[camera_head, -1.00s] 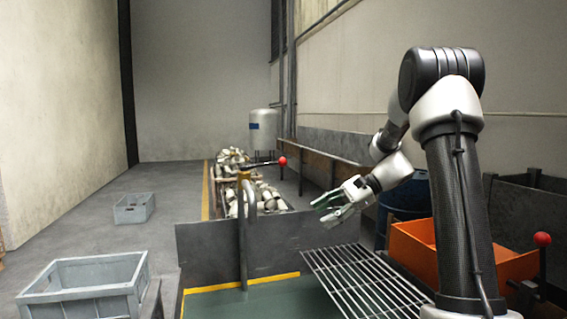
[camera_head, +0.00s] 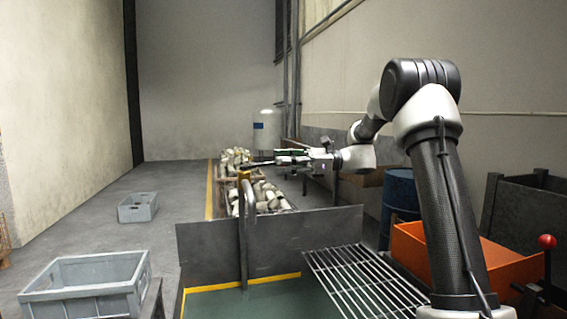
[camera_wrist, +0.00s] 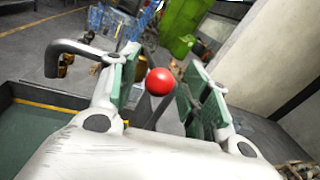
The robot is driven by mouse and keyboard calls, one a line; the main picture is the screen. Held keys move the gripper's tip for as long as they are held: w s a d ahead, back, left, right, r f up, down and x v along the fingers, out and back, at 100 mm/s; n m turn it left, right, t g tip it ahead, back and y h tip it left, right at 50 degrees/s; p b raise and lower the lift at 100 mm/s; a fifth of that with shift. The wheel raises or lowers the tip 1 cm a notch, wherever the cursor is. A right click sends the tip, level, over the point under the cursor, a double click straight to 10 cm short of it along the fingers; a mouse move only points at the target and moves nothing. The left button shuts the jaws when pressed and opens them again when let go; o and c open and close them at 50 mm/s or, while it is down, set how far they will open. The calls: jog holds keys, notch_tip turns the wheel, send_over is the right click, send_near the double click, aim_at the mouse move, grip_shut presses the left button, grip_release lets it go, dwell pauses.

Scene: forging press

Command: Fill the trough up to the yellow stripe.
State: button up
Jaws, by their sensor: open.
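The dark metal trough (camera_head: 330,226) is in front in the head view, with green liquid in its bottom. A yellow stripe (camera_head: 240,281) runs along its inner wall, above the liquid. A curved grey pipe (camera_head: 250,205) stands over the trough; it also shows at left in the wrist view (camera_wrist: 80,50). My gripper (camera_head: 283,157) is open beyond the trough, to the right of the pipe's top. In the wrist view a red ball knob (camera_wrist: 160,81) sits between its open green-padded fingers (camera_wrist: 165,92). I cannot tell whether they touch. In the head view my gripper hides the knob.
A slatted metal rack (camera_head: 365,285) lies at the trough's right, next to an orange bin (camera_head: 410,248) and blue barrel (camera_head: 398,195). Another red-knobbed lever (camera_head: 547,242) is at far right. Grey crates (camera_head: 90,275) stand left. Pale scrap pieces (camera_head: 270,197) lie behind the trough.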

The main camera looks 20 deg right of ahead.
jog(key=shift+a, duration=0.1)
grip_shut()
jog(key=s+m+t, duration=0.1)
jog(key=s+m+t+h, duration=0.1)
jog(key=t, duration=0.1)
jog(key=s+m+t, duration=0.1)
jog(key=shift+s+a+t+h, duration=0.1)
jog(key=shift+a+t+h, duration=0.2)
jog(key=shift+t, duration=0.1)
grip_release()
jog(key=v, duration=1.2)
